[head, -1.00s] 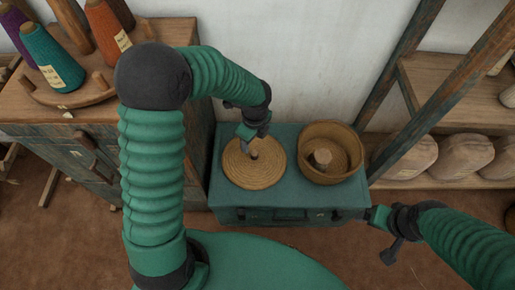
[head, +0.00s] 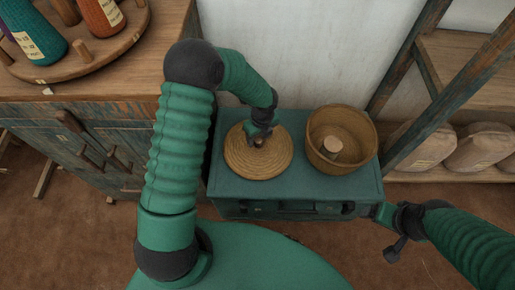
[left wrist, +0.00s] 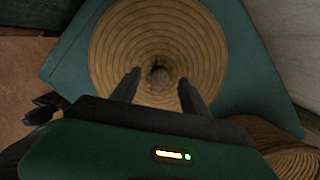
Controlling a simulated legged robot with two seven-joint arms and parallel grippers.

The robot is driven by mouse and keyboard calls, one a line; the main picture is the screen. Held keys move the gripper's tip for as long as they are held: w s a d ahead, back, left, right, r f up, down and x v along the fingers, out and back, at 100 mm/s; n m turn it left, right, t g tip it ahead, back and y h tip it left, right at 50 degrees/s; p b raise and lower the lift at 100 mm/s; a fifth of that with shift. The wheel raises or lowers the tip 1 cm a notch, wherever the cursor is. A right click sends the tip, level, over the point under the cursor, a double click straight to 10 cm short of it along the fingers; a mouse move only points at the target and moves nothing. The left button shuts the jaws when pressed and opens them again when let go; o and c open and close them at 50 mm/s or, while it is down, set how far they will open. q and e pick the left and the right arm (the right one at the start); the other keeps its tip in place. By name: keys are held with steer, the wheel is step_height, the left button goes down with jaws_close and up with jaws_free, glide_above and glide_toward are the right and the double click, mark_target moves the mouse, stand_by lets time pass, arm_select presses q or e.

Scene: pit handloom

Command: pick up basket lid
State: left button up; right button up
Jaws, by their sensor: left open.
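The basket lid (head: 270,166) is a round, coiled tan disc with a small knob in its middle. It lies flat on the left part of a green chest top. My left gripper (head: 259,140) is over the middle of the lid, pointing down. In the left wrist view the lid (left wrist: 205,45) fills the middle, and the two open fingers (left wrist: 158,88) stand on either side of the knob (left wrist: 160,73). I cannot tell whether they touch the lid. My right gripper (head: 385,215) is low by the chest's front right corner; its jaws are unclear.
The open round basket (head: 368,157) stands on the right of the green chest (head: 228,188), with a cylindrical piece inside. A wooden cabinet (head: 120,88) with a spool rack stands at left. A wooden shelf frame (head: 450,90) with wrapped bundles stands at right.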

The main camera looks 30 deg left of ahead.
arm_select(q)
steer(key=f, duration=0.2)
steer(key=shift+w+d+f+b, duration=0.1)
steer(key=shift+d+f+b, duration=0.2)
steer(key=shift+f, duration=0.1)
steer(key=shift+a, duration=0.6)
steer(key=shift+c, duration=1.1)
steer(key=c, duration=0.5)
steer(key=shift+d+r, duration=0.1)
steer(key=shift+d, duration=0.2)
jaws_close()
steer(key=shift+a, duration=0.15)
